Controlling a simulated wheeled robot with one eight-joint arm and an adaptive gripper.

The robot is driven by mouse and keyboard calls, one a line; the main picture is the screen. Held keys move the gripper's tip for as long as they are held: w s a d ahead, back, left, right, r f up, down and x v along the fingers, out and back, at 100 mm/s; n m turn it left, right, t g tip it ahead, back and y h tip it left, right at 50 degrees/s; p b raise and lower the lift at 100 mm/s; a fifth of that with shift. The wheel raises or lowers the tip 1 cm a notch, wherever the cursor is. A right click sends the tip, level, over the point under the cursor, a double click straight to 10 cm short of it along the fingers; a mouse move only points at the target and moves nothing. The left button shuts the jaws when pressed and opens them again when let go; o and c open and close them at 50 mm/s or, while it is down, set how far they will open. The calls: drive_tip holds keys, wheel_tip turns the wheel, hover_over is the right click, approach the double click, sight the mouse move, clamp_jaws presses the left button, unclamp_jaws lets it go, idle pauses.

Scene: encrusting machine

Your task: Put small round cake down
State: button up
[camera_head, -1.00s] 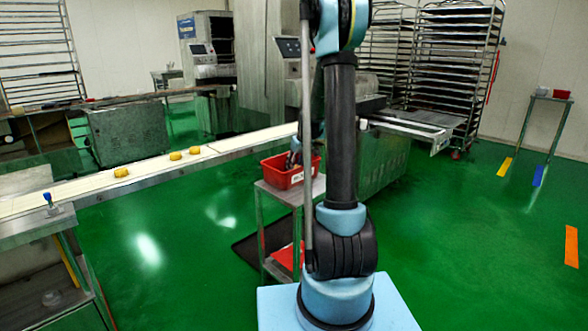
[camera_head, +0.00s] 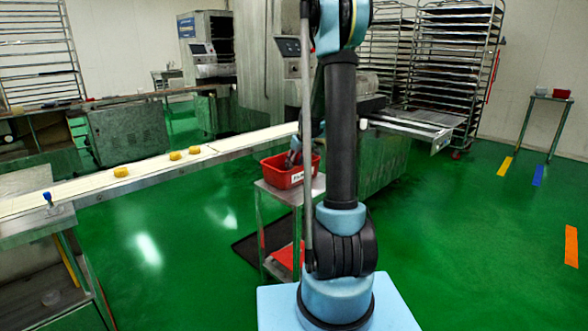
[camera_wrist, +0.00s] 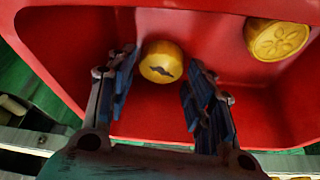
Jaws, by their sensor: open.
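In the wrist view a small round yellow cake (camera_wrist: 161,62) with a dark mark on top lies inside the red bin, just beyond and between my fingertips. My gripper (camera_wrist: 160,85) is open over the bin, with its blue-padded fingers apart on either side and a gap to the cake. A second yellow cake (camera_wrist: 277,40) with a stamped pattern lies at the bin's upper right. The red bin (camera_head: 285,178) stands on a metal stand in the head view, where my gripper (camera_head: 293,158) is small and partly hidden behind my arm.
Several yellow cakes, one of them here (camera_head: 121,172), sit on the long white conveyor (camera_head: 75,187) at the left. The metal stand (camera_head: 280,197) holds the bin. Racks (camera_head: 455,70) stand at the back. Green floor is open at the right.

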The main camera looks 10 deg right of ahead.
drive_tip(key=v, duration=1.1)
drive_tip(key=s+a+r+m, duration=0.1)
drive_tip(key=s+a+m, duration=0.1)
drive_tip(key=s, duration=1.9)
drive_tip(key=s+f+m+g+h, duration=0.1)
drive_tip(key=s+f, duration=0.4)
drive_tip(key=s, duration=0.5)
drive_tip(key=s+f+m, duration=0.1)
drive_tip(key=s+f, duration=0.4)
drive_tip(key=s, duration=0.6)
drive_tip(key=shift+d+m+g+h, duration=0.3)
drive_tip(key=shift+m+g+h, duration=0.1)
drive_tip(key=shift+w+f, duration=0.15)
drive_tip(key=shift+w, duration=0.3)
drive_tip(key=c, duration=0.3)
drive_tip(key=shift+c, duration=0.3)
